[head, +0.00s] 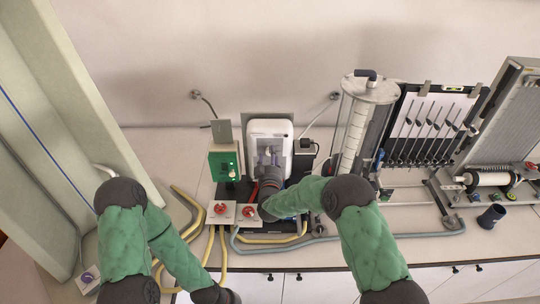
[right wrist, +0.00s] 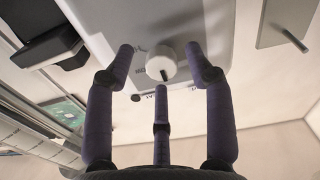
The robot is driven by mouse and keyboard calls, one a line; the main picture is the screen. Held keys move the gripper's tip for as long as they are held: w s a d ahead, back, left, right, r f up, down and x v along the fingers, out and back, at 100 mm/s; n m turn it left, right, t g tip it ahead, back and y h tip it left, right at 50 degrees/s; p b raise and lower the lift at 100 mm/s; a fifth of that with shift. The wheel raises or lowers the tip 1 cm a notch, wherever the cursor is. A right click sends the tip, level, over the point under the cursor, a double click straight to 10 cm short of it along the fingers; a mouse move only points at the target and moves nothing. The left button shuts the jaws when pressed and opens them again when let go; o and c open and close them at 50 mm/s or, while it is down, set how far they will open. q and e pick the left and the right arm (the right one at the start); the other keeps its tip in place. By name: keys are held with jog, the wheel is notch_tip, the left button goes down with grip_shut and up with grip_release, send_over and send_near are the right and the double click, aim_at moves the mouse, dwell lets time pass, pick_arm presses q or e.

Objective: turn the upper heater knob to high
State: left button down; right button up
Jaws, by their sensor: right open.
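The white heater unit (head: 268,128) stands upright at the back of the bench in the head view. My right gripper (head: 267,160) reaches up to its front, and its dark purple fingers cover part of the panel. In the right wrist view a round white knob (right wrist: 161,63) with a dark mark on its lower side sits on the pale panel (right wrist: 150,22). My right gripper is open, with fingers left and right of the knob and a third below it; gaps show at both sides. I cannot tell whether this knob is the upper one. My left gripper is out of view.
Red valve knobs (head: 220,209) and yellow hoses (head: 211,245) lie in front. A clear column (head: 355,125) and manometer board (head: 430,122) stand to the right.

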jog(key=shift+w+f, duration=0.1)
jog(key=shift+w, duration=0.35)
jog(key=shift+s, duration=0.1)
jog(key=shift+c, duration=0.6)
grip_shut()
